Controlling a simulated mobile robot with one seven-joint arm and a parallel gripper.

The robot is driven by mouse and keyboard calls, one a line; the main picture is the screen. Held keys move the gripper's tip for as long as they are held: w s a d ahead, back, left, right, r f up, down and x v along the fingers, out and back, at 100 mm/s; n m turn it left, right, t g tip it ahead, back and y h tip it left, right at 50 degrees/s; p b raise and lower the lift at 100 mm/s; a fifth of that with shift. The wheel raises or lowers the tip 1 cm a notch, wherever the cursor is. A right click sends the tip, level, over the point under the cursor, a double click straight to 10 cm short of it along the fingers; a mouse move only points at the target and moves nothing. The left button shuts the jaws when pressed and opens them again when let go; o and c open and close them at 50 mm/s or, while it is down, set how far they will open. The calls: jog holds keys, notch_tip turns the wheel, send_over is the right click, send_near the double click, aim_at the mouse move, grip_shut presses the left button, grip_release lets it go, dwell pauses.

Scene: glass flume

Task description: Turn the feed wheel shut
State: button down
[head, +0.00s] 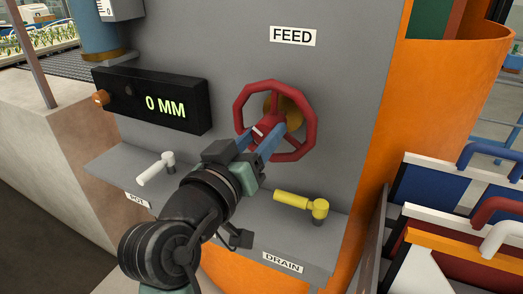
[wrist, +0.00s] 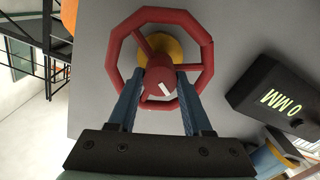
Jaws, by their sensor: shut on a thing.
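The red feed wheel (head: 307,105) is mounted on the grey panel under the FEED label (head: 293,36), with a brass-coloured collar behind it. In the wrist view the wheel (wrist: 206,60) faces me, and its red hub (wrist: 158,78) carries a short white mark. My gripper (head: 265,137) reaches up to the wheel from below left. Its two blue fingers lie on either side of the hub and are shut on it, as the wrist view (wrist: 159,80) shows. The fingers hide parts of the lower wheel. A black display (head: 165,105) reads 0 MM in green.
A white lever handle (head: 155,170) and a yellow DRAIN handle (head: 300,204) stand on the ledge below the wheel, either side of my arm. An orange curved wall (head: 440,95) is to the right. Coloured racked panels (head: 440,185) stand at lower right.

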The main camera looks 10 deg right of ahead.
jog(key=m+b, duration=0.5)
jog(key=m, duration=0.1)
jog(key=shift+f+m+b, duration=0.15)
jog(key=shift+m+b, duration=0.15)
jog(key=m+b, duration=0.4)
jog(key=m, duration=0.1)
jog(key=m+b, duration=0.4)
jog(key=m, duration=0.2)
jog(key=shift+m+b, duration=0.3)
jog(key=shift+b, duration=0.1)
jog(key=m+b, duration=0.3)
jog(key=m, duration=0.2)
jog(key=shift+m, duration=0.4)
jog(key=shift+c, duration=1.7)
grip_release()
jog(key=shift+s, duration=0.1)
